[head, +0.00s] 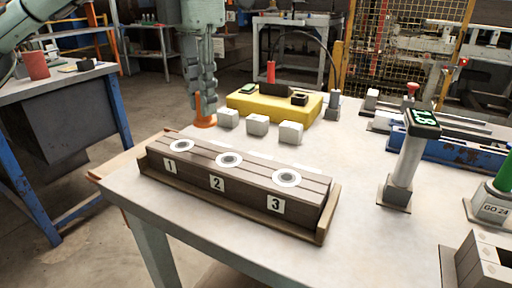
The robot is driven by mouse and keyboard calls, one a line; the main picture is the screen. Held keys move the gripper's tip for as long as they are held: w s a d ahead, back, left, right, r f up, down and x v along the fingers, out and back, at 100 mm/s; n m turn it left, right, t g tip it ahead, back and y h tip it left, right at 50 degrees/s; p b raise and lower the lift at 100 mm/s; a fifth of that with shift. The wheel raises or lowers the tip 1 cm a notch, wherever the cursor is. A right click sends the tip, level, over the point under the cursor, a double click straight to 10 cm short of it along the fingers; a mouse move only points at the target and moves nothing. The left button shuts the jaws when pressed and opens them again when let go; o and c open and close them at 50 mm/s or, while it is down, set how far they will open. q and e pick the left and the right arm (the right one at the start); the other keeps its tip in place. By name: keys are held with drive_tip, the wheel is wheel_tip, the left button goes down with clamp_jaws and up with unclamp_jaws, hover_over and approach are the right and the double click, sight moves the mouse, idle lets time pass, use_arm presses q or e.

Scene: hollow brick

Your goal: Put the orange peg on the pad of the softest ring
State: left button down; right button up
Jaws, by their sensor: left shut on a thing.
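The orange peg (205,122) has a wide round base and is upright at the far left of the pale table. My left gripper (205,103) points down over it and is shut on its upper part. I cannot tell whether its base touches the table. A long brown block in front has three pale rings with dark centres on top: one by label 1 (181,146), one by label 2 (229,160), one by label 3 (287,178). Their softness does not show. Which surfaces are the pads is unclear. My right gripper is not in view.
Three small pale blocks (257,125) stand between the brown block and a yellow box (275,106) carrying a red cylinder (271,72). A post with a green-digit display (424,118) stands at right. A hollow block (482,262) is front right.

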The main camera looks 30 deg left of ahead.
use_arm(q)
drive_tip(key=w+d+f, duration=0.1)
drive_tip(key=w+f, duration=0.1)
drive_tip(key=w+d+f+b, duration=0.1)
drive_tip(key=w+d+f, duration=0.1)
drive_tip(key=w, duration=0.1)
drive_tip(key=w+d+f+b, duration=0.1)
drive_tip(key=w+d+f, duration=0.1)
drive_tip(key=shift+w+d, duration=0.2)
drive_tip(key=shift+w, duration=0.2)
wheel_tip(320, 180, down, 3)
drive_tip(key=shift+f, duration=0.45)
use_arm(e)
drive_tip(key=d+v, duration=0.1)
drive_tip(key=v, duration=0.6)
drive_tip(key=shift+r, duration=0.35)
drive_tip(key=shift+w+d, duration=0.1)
use_arm(q)
drive_tip(key=shift+f+b, duration=0.15)
drive_tip(key=shift+b, duration=0.2)
drive_tip(key=c, duration=1.4)
unclamp_jaws()
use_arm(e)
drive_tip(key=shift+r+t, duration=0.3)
use_arm(q)
drive_tip(key=shift+o, duration=0.2)
